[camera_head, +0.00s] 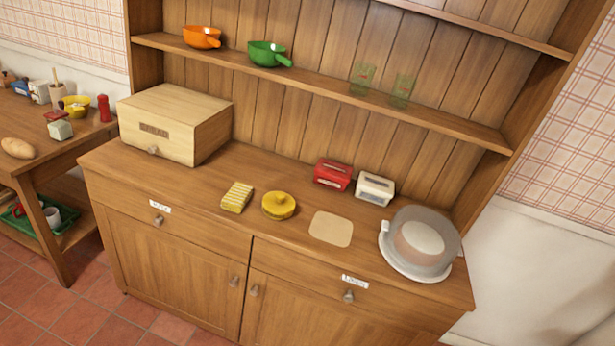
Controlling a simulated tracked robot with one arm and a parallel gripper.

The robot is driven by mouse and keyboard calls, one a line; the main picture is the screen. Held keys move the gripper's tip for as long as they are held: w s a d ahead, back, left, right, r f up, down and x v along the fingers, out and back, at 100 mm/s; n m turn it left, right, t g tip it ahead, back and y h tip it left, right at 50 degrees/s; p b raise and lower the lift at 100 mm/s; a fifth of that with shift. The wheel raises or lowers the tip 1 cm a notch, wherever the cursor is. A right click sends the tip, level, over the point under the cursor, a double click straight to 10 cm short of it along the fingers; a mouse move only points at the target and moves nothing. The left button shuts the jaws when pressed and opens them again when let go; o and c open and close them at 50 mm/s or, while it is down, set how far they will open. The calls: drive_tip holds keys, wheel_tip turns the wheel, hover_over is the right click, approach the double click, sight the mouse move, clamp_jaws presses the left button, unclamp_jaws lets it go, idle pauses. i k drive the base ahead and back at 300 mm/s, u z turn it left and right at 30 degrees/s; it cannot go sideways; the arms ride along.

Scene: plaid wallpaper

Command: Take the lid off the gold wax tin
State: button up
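The gold wax tin (279,207) is a round, yellow-gold tin standing on the wooden dresser top, near its middle. Its lid (279,201) has a small knob on top and sits on the tin. My gripper does not show in this view.
A yellow striped packet (237,197) lies left of the tin, and a flat tan mat (331,229) lies right of it. Behind stand a red box (333,175) and a white box (375,188). A domed cake dish (420,243) and a bread bin (175,124) flank the dresser top.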

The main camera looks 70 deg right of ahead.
sight(275, 202)
drive_tip(key=z, duration=1.65)
